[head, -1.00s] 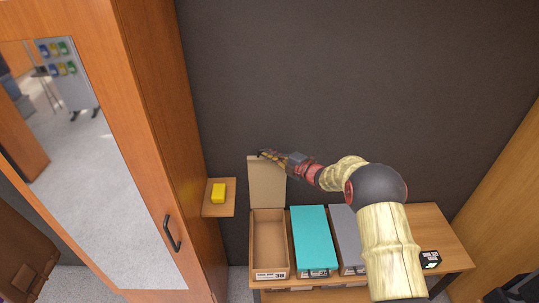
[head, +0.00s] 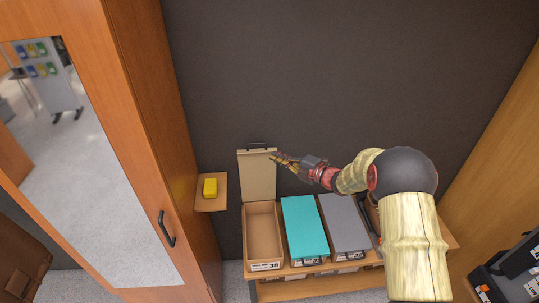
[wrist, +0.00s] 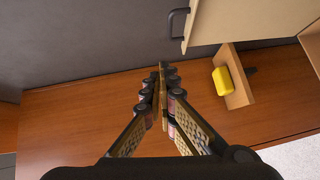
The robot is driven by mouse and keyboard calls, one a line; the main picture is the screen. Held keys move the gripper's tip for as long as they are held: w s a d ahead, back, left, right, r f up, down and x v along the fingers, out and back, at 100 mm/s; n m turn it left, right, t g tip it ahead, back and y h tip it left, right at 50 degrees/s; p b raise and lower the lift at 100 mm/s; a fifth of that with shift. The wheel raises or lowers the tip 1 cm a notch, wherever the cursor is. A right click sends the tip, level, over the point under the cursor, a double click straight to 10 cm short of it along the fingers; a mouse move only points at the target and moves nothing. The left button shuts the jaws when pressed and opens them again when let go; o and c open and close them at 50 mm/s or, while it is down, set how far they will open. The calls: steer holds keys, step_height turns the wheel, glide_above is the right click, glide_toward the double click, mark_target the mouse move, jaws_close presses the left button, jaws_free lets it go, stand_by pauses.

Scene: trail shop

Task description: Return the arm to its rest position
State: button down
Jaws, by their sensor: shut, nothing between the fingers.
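My gripper (head: 281,158) is at the end of my arm, which reaches in from the right in the head view. It is beside the upper right edge of the raised lid of the open brown box (head: 248,237). In the wrist view my gripper (wrist: 162,72) has its fingers together with nothing between them. The raised lid (head: 258,178) stands upright behind the box, with a dark handle (head: 258,146) at its top. The lid and handle also show at the top of the wrist view. The open box looks empty.
A teal box (head: 305,227) and a grey box (head: 345,225) stand right of the open box on a wooden bench. A yellow block (head: 210,188) sits on a small shelf (head: 218,205) at left. A mirrored wardrobe (head: 150,120) stands at left, a wooden panel (head: 500,170) at right.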

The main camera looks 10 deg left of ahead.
steer(key=s+f+n+g+h, duration=0.1)
steer(key=s+f+n+g, duration=0.4)
steer(key=s+f+n, duration=0.45)
steer(key=s+d+r+n+g+h+b, duration=0.1)
steer(key=s+d+n+g+h, duration=0.1)
steer(key=s+n, duration=0.5)
steer(key=s+d+r+n+g+h+b, duration=0.1)
steer(key=s+n+g, duration=0.1)
steer(key=s+n, duration=0.5)
steer(key=s+d+r+n+t+h+b, duration=0.2)
steer(key=s+d+r+n+h+b, duration=0.1)
steer(key=s+d+n, duration=0.3)
steer(key=s+d+r+n+t+h+b, duration=0.2)
steer(key=s+d+r+n+h+b, duration=0.1)
steer(key=s+d+n, duration=0.4)
steer(key=s+d+r+n+t+h+b, duration=0.2)
steer(key=s+d+n+b, duration=0.4)
steer(key=s+d, duration=0.4)
steer(key=shift+s+r+n+h, duration=0.45)
steer(key=shift+s+r+h, duration=0.1)
steer(key=shift+s+h, duration=0.55)
